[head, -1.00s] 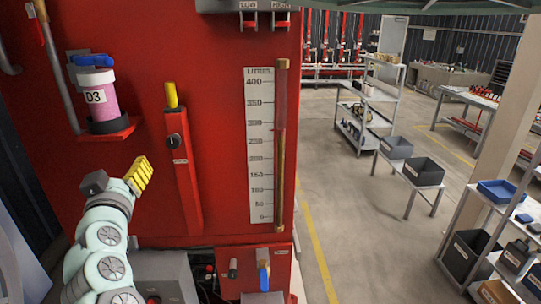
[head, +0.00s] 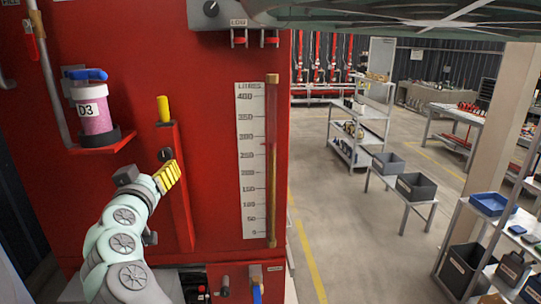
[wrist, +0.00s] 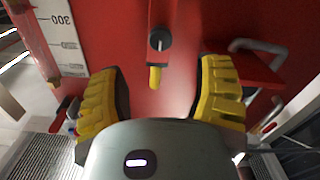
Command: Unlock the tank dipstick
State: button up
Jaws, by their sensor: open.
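The tank dipstick has a yellow handle (head: 163,109) sticking up from a tall red housing (head: 181,200) on the red tank wall. A dark round lock knob (head: 165,154) sits on the housing below the handle. My gripper (head: 168,176) is in front of the housing, just below the knob in the head view, and hides part of it. In the wrist view my gripper (wrist: 160,95) is open and empty. The yellow handle (wrist: 154,77) and the knob (wrist: 160,38) show ahead, between and beyond the yellow finger pads. I see no contact with the knob.
A litre scale (head: 252,165) with a sight tube (head: 271,165) is right of the dipstick. A pink D3 container (head: 95,110) stands on a red shelf (head: 100,145) at left. A blue-handled valve (head: 256,285) is low on the wall.

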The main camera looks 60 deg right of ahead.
aim_at(164, 156)
jog(key=shift+p+x, duration=1.65)
jog(key=shift+x, duration=1)
jog(key=shift+p+x, duration=1.05)
jog(key=shift+x, duration=0.95)
jog(key=shift+w+d, duration=0.25)
jog(key=shift+w, duration=0.2)
jog(key=shift+c, duration=0.4)
grip_shut()
